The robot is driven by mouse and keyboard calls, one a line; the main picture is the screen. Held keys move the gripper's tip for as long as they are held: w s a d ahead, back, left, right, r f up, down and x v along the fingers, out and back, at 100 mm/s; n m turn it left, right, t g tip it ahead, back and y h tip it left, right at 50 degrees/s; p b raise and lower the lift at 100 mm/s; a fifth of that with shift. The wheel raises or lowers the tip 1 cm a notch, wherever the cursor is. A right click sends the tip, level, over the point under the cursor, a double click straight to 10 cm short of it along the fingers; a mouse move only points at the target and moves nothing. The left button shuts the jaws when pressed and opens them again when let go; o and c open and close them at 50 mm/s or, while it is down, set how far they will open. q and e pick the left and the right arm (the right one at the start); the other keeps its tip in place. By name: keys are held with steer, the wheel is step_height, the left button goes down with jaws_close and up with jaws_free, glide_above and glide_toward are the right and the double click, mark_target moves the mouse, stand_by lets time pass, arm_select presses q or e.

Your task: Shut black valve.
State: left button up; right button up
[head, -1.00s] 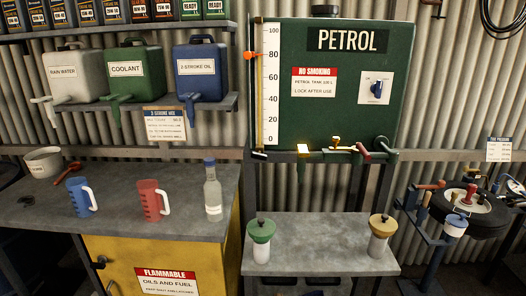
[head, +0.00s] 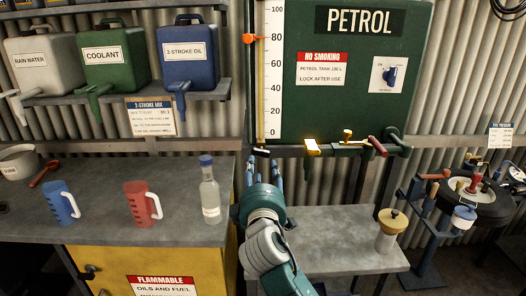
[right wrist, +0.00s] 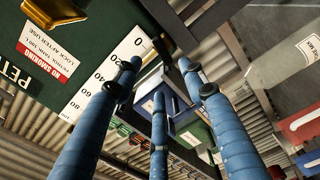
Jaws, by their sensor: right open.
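A small black lever (head: 261,151), which looks like the black valve, sits at the foot of the petrol tank's (head: 350,85) white gauge strip, below its lower left edge. My right gripper (head: 264,168) is just below this lever in the head view, its blue fingers pointing up. In the right wrist view the fingers (right wrist: 157,70) are spread apart with nothing held. The gauge strip (right wrist: 118,62) shows beyond them. I cannot tell whether a finger touches the lever. My left gripper is not in view.
Right of the lever are a yellow-lit handle (head: 311,147), a brass handle (head: 347,135), a red handle (head: 377,146) and a green tap (head: 394,142). A glass bottle (head: 209,190) stands left of my arm. A yellow-lidded jar (head: 388,230) stands on the bench at right.

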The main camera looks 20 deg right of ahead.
mark_target(260, 153)
steer(key=p+x, duration=0.2)
steer(key=x, duration=0.6)
steer(key=shift+w+d, duration=0.1)
steer(key=shift+w, duration=0.3)
steer(key=shift+w+d, duration=0.2)
steer(key=shift+w, duration=0.45)
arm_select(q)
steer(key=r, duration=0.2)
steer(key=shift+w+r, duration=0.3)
arm_select(e)
steer(key=shift+w+f, duration=0.15)
steer(key=shift+w, duration=0.1)
